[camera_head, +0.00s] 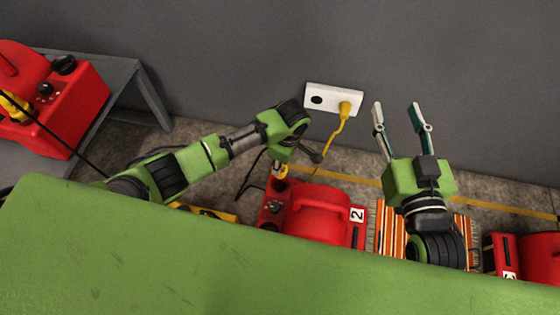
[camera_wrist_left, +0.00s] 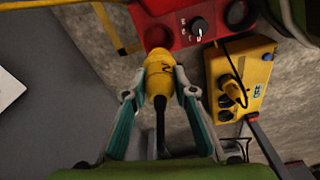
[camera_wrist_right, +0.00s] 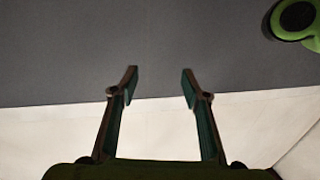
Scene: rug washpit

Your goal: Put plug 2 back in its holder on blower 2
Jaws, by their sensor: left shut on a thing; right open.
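Blower 2 (camera_head: 320,210) is the red machine with a white "2" label, below the wall in the head view. Its red panel and dial (camera_wrist_left: 184,22) show in the left wrist view. My left gripper (camera_wrist_left: 159,80) is shut on yellow plug 2 (camera_wrist_left: 159,70), with a dark cord trailing back between the fingers. The plug's nose overlaps the blower's edge; I cannot tell whether it is inside the holder. In the head view the wrist partly hides the plug (camera_head: 281,171). My right gripper (camera_head: 398,108) is open and empty, in front of the grey wall.
A white wall outlet (camera_head: 318,97) holds another yellow plug (camera_head: 346,107) with a hanging cord. A yellow box (camera_wrist_left: 246,75) with a plug stands beside blower 2. Another red blower (camera_head: 62,110) sits on a grey table at left, one more (camera_head: 535,252) at right. A striped rug (camera_head: 392,222) lies between.

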